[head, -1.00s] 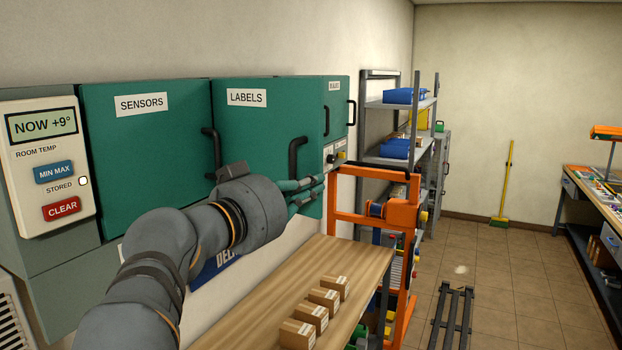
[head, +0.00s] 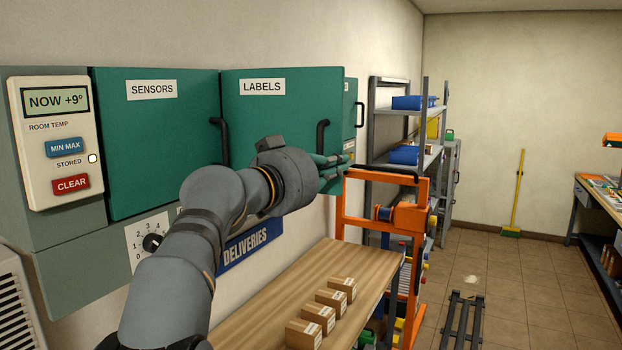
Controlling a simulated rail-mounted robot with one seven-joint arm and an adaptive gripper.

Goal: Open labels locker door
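The labels locker door (head: 268,120) is a green panel with a white LABELS sign (head: 262,87). It appears slightly ajar, its right edge standing out over the locker to its right. Its dark bar handle (head: 321,140) is upright near that right edge, and its lower end is hidden behind my gripper. My gripper (head: 345,167) is at the door's lower right, its greenish fingers pointing right past the handle to about the door's edge. The handle does not appear between the fingers. The fingertips are small and partly overlapped, so their opening is unclear.
The closed sensors door (head: 150,150) is on the left, with a handle (head: 220,140) sticking out. A wooden bench (head: 270,305) with several small boxes (head: 328,308) is below. An orange frame (head: 353,210) stands just beyond my gripper.

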